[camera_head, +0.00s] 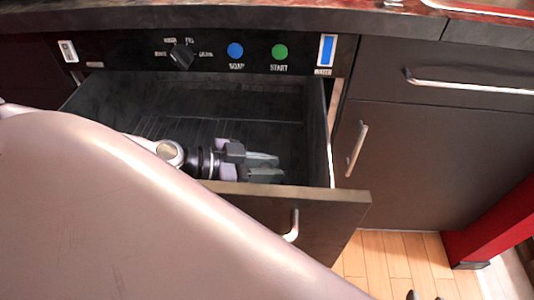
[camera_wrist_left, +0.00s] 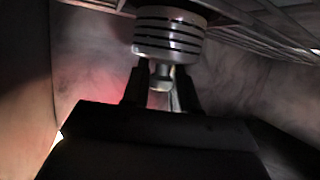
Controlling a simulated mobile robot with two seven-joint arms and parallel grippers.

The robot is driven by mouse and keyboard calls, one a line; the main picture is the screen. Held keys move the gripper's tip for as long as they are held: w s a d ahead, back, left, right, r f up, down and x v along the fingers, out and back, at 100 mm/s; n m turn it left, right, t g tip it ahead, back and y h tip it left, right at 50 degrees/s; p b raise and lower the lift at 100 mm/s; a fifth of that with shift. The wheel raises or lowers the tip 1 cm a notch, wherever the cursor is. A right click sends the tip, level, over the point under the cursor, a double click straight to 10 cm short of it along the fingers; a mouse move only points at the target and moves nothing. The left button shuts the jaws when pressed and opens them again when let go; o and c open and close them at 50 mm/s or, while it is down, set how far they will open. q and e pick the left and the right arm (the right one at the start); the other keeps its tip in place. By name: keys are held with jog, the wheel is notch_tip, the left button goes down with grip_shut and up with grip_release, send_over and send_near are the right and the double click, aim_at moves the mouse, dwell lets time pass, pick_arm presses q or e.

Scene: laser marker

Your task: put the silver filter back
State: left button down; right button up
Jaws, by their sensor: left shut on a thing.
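The silver filter (camera_wrist_left: 168,38) shows in the left wrist view as a ribbed metal cylinder with dark bands and a narrow stem below. My left gripper (camera_wrist_left: 162,90) is shut on its stem. In the head view my left gripper (camera_head: 268,167) is inside the open drawer (camera_head: 343,199) of the machine, pointing right. I cannot make out the filter in the head view. The filter's seat is not visible. Small dark tips at the bottom edge of the head view may be my right gripper; its state is unclear.
The machine's panel above the drawer has a dial (camera_head: 182,55), a blue button (camera_head: 236,50) and a green button (camera_head: 280,51). The drawer walls surround the left gripper. A closed cabinet door (camera_head: 430,165) is at the right. In the wrist view, rack bars (camera_wrist_left: 255,30) run close above the filter.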

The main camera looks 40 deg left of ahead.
pick_arm(q)
jog(key=shift+f, duration=0.2)
pick_arm(e)
jog(key=shift+w+a+r, duration=0.15)
jog(key=shift+r, duration=0.15)
pick_arm(q)
jog(key=shift+f, duration=0.15)
jog(key=c, duration=0.9)
grip_release()
jog(key=shift+o, duration=0.2)
pick_arm(e)
jog(key=shift+f, duration=0.1)
